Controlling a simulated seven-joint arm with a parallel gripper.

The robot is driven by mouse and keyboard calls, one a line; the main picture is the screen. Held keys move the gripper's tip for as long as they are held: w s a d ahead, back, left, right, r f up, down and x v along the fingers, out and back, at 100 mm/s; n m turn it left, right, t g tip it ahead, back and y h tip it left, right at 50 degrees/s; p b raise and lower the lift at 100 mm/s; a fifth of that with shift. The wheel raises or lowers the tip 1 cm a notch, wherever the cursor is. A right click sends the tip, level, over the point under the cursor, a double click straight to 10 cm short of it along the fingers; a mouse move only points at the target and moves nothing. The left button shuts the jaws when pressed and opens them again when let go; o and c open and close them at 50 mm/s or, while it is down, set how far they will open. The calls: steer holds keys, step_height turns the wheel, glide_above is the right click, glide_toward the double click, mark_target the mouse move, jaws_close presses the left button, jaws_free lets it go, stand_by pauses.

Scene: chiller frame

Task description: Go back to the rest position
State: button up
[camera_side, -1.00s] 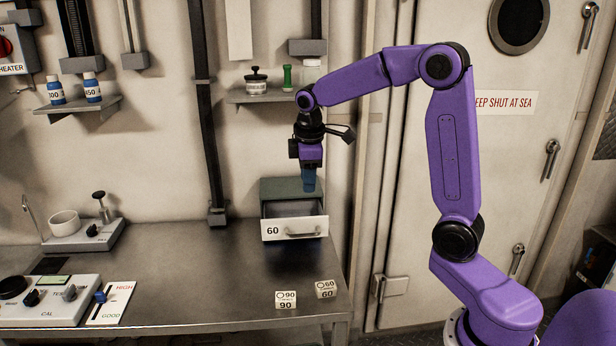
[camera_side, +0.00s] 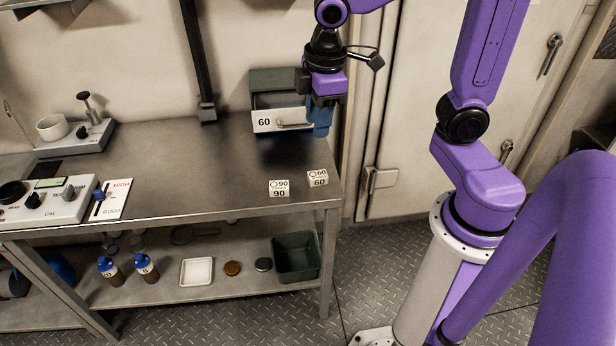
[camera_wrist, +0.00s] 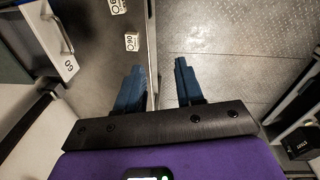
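My gripper (camera_side: 319,130) hangs pointing down at the right end of the bench, by the right side of the drawer unit. In the wrist view its two blue fingers (camera_wrist: 160,88) stand apart with nothing between them, so it is open and empty. Below them are the bench's edge and the floor. The green-grey drawer unit (camera_side: 274,78) has its drawer pulled out, with a pale front (camera_side: 265,123) marked 60 and a handle. In the side view my gripper overlaps the drawer front's right end; I cannot tell whether they touch. The drawer's inside is mostly hidden.
Label blocks 90 (camera_side: 279,188) and 60 (camera_side: 318,178) stand near the bench's (camera_side: 200,165) front edge. A control panel (camera_side: 45,203) and slider plate (camera_side: 112,198) lie left. The lower shelf holds blue-capped bottles (camera_side: 108,270), a white tray (camera_side: 196,272) and a green bin (camera_side: 296,258).

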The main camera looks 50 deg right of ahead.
steer(key=s+f+n+g, duration=0.1)
steer(key=s+f, duration=0.2)
steer(key=s, duration=1.3)
steer(key=shift+a+n+y, duration=0.25)
steer(key=shift+n+y, duration=0.05)
